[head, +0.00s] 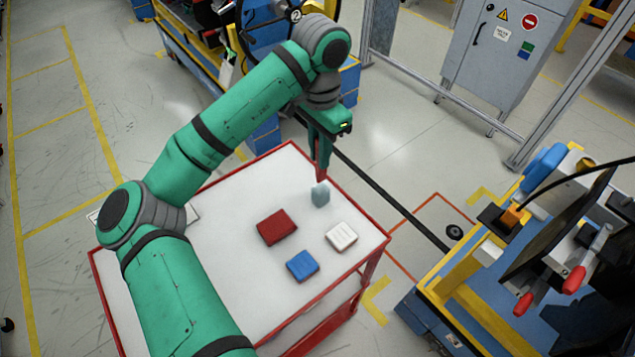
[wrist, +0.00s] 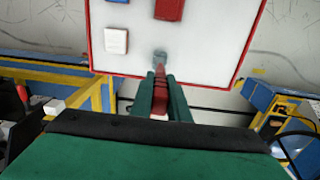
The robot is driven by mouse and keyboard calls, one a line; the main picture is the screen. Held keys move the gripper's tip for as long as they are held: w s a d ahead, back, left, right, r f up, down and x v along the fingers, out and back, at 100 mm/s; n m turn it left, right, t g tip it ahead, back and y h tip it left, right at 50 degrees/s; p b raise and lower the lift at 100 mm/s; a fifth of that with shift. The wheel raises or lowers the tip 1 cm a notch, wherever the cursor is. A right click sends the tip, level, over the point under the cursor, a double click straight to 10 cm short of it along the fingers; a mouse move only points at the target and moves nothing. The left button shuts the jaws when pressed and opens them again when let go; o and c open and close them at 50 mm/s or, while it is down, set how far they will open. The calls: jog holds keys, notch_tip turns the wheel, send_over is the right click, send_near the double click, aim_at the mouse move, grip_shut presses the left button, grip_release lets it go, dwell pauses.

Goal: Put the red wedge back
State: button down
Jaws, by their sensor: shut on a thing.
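My gripper (head: 320,160) points down over the cart, its fingers shut on a narrow red piece, which looks like the red wedge (head: 321,175). Just below the fingertips is a grey-blue block (head: 320,195), also in the wrist view (wrist: 160,58). I cannot tell whether the wedge touches it. A larger dark red block (head: 277,228) lies on the cart top, left of and nearer than the grey-blue block.
The white cart top (head: 225,215) has a raised red rim. A blue block (head: 302,265) and a white block (head: 341,236) lie near its right front. The cart top is bare left of the blocks. A blue and yellow workstation (head: 470,290) stands to the right, across open floor.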

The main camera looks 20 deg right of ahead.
aim_at(320, 182)
notch_tip(320, 182, down, 9)
jog(key=shift+r, duration=0.1)
dwell(0.3)
jog(key=c, duration=1.7)
grip_release()
jog(key=shift+f, duration=0.2)
jog(key=shift+r, duration=0.15)
notch_tip(320, 182, up, 11)
jog(key=shift+r, duration=0.55)
